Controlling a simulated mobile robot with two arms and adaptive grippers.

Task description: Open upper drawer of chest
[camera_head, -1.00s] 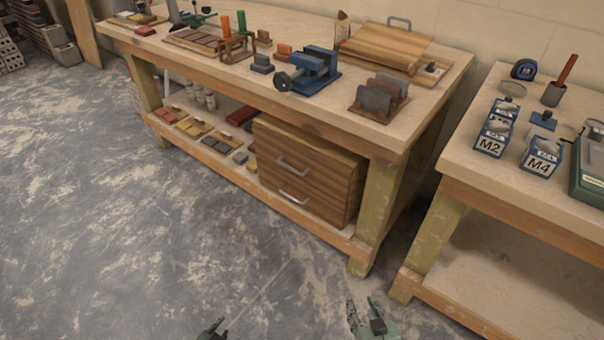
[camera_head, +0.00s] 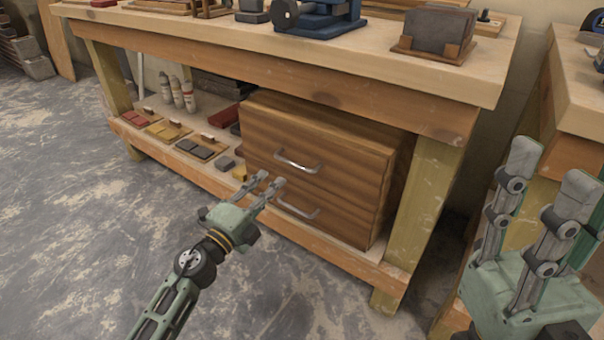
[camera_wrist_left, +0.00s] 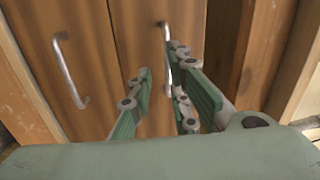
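The wooden chest (camera_head: 335,150) stands on the bench's lower shelf, with two drawers that look shut. The upper drawer's metal handle (camera_head: 297,164) and the lower drawer's handle (camera_head: 298,210) are on its front. My left gripper (camera_head: 268,183) is open and empty in front of the chest, its fingertips just left of the upper handle. In the left wrist view, turned sideways, the open fingers (camera_wrist_left: 160,82) point at the upper handle (camera_wrist_left: 168,60), which shows between them; contact cannot be told. The lower handle (camera_wrist_left: 70,72) is at left. My right gripper (camera_head: 550,175) is open and empty at right.
The workbench top (camera_head: 290,35) overhangs the chest, and a bench leg (camera_head: 422,210) stands to its right. Small trays (camera_head: 195,148) and bottles (camera_head: 178,90) sit on the shelf at left. A second table (camera_head: 575,95) is at right. The floor in front is clear.

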